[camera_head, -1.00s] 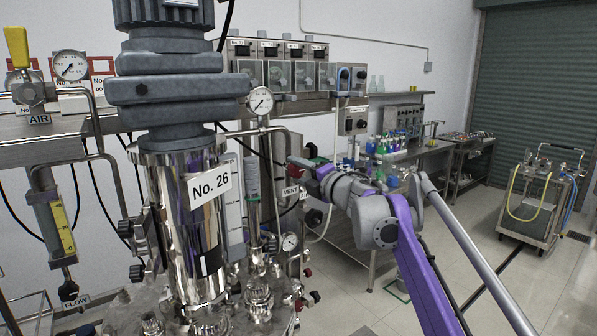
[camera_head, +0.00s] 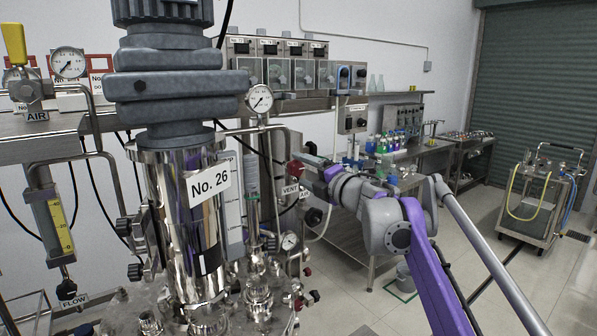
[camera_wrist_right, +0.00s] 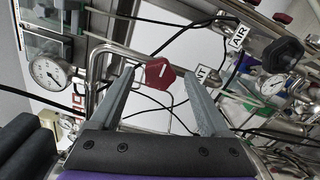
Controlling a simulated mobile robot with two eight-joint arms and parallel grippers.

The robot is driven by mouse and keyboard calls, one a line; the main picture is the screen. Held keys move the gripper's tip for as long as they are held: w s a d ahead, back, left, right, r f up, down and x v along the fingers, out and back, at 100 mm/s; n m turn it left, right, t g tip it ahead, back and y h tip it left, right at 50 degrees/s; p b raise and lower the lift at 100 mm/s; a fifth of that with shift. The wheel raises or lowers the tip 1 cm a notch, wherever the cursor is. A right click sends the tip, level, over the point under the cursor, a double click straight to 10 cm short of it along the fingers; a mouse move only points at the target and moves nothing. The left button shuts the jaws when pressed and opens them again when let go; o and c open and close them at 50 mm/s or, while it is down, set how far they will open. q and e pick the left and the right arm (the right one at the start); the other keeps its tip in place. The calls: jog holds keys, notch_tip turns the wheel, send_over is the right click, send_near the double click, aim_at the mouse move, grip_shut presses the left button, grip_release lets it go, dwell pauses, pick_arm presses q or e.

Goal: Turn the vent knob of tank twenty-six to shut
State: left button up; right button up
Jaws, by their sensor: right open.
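Tank twenty-six is the shiny steel vessel with a "No. 26" label (camera_head: 208,185) under a grey motor, left of centre in the head view. Its red vent knob (camera_head: 295,170) sits just above the "VENT" label (camera_head: 291,189). My right gripper (camera_head: 312,161) is just to the right of the knob. In the right wrist view the gripper (camera_wrist_right: 158,73) is open, and the red knob (camera_wrist_right: 159,72) with a white mark shows between its fingertips. I cannot tell whether either finger touches it. The right finger partly covers the vent label. My left gripper is not in view.
Pressure gauges (camera_head: 260,98) and steel pipes stand close around the knob. An "AIR" label (camera_wrist_right: 238,37) and a dark knob (camera_wrist_right: 283,52) are right of the gripper in the wrist view. A bench with bottles (camera_head: 385,145) is behind, and a cart (camera_head: 540,195) stands right on open floor.

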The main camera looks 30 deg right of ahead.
jog(key=s, duration=0.8)
jog(key=shift+s+d+b, duration=0.15)
jog(key=shift+d+b, duration=0.15)
jog(key=shift+b, duration=0.15)
